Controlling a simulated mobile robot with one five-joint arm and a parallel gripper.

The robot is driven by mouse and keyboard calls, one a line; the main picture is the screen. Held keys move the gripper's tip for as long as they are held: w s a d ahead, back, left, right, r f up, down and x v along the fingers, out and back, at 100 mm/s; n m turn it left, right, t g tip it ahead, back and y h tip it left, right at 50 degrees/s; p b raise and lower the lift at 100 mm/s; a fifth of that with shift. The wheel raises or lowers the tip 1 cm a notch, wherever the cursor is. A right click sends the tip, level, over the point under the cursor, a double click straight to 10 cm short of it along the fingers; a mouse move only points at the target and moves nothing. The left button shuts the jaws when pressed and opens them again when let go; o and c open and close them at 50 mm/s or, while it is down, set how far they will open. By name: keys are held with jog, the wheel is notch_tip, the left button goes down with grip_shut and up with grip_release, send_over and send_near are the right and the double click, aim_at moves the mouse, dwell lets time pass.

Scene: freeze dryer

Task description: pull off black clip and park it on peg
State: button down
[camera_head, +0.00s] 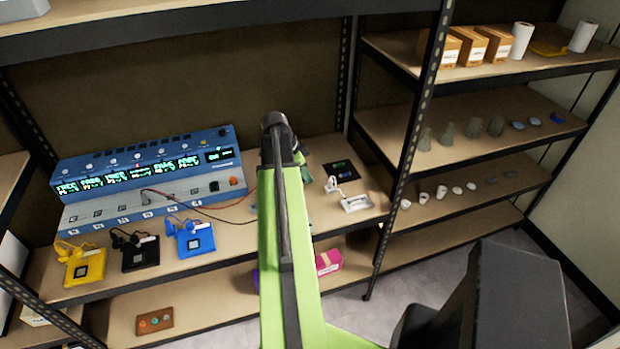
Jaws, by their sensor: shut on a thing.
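My gripper's fingers do not show; my green arm rises through the middle of the picture and its dark end joint hides what lies behind. A black lead (205,212) and a red lead (238,201) run from the blue instrument (150,172) across the shelf and pass behind my arm. The black clip cannot be made out; the far ends of the leads are hidden. A small white fixture (334,188) stands by a white tray (358,203) just right of my arm. I cannot tell whether it bears the peg.
Yellow (88,271), black (143,260) and blue (199,243) units stand along the front edge at left. A dark flat panel (340,168) lies right of my arm. A perforated upright (412,150) separates this shelf from the right-hand shelves. A pink box (329,262) sits below.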

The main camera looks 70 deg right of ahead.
jog(key=w+d, duration=0.6)
jog(key=w, duration=0.3)
jog(key=shift+w+d, duration=0.15)
jog(key=shift+w, duration=0.25)
jog(key=shift+f+b, duration=1.75)
jog(key=shift+f, duration=0.05)
jog(key=shift+f, duration=0.1)
jog(key=shift+f+b, duration=2.85)
jog(key=shift+b, duration=0.15)
jog(key=shift+f+b, duration=1.2)
